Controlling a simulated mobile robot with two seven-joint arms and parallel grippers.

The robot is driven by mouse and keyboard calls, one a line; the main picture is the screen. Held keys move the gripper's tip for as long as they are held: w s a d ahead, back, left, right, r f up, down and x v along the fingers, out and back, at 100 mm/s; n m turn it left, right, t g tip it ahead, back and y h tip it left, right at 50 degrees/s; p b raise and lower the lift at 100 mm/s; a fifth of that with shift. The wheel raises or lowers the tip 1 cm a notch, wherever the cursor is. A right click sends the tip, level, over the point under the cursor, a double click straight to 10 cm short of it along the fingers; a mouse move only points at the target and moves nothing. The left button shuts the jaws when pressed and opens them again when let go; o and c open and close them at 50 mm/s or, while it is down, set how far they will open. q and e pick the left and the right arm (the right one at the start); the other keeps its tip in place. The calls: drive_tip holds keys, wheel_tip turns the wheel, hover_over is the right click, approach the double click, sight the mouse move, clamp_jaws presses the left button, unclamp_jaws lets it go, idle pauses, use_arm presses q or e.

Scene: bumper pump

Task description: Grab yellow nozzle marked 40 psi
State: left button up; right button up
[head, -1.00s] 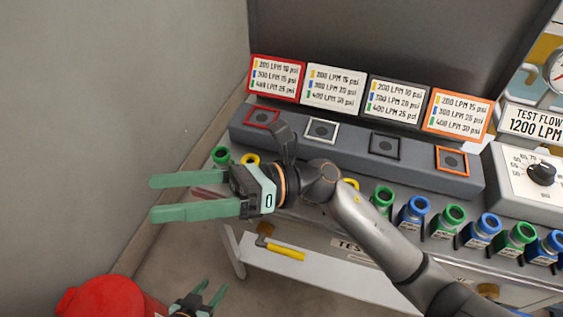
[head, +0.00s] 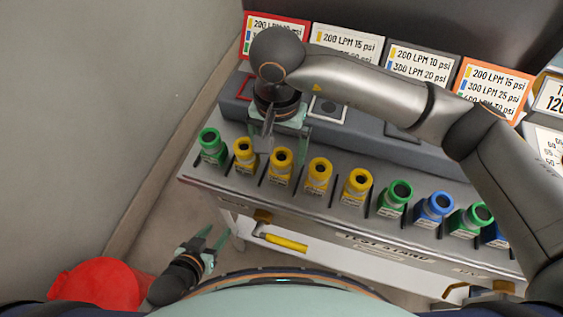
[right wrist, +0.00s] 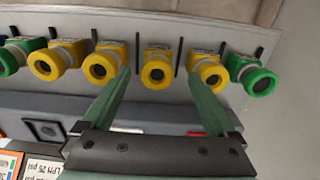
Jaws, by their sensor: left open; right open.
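Four yellow nozzles stand in a row on the bench: the first (head: 245,157), second (head: 281,168), third (head: 319,177) and fourth (head: 357,188) from the left. Their labels are too small to read, so I cannot tell which says 40 psi. My right gripper (head: 284,143) is open and points down above the row, near the second. In the right wrist view, that nozzle (right wrist: 157,70) appears between the open fingers (right wrist: 159,76), with nothing held. My left gripper (head: 212,241) is open and empty, low beside the bench.
Green nozzles (head: 211,147) and blue nozzles (head: 435,209) flank the yellow ones closely. Behind the row is a grey block with coloured square frames, and label signs (head: 345,44) above it. A red round object (head: 95,288) is at lower left, near the wall.

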sight(282, 168)
drive_tip(key=f, duration=0.5)
drive_tip(key=f+p, duration=0.1)
drive_tip(key=f, duration=0.1)
drive_tip(key=shift+w+d+f, duration=0.15)
drive_tip(key=shift+d+f, duration=0.1)
drive_tip(key=shift+f, duration=0.15)
clamp_jaws()
idle(0.4)
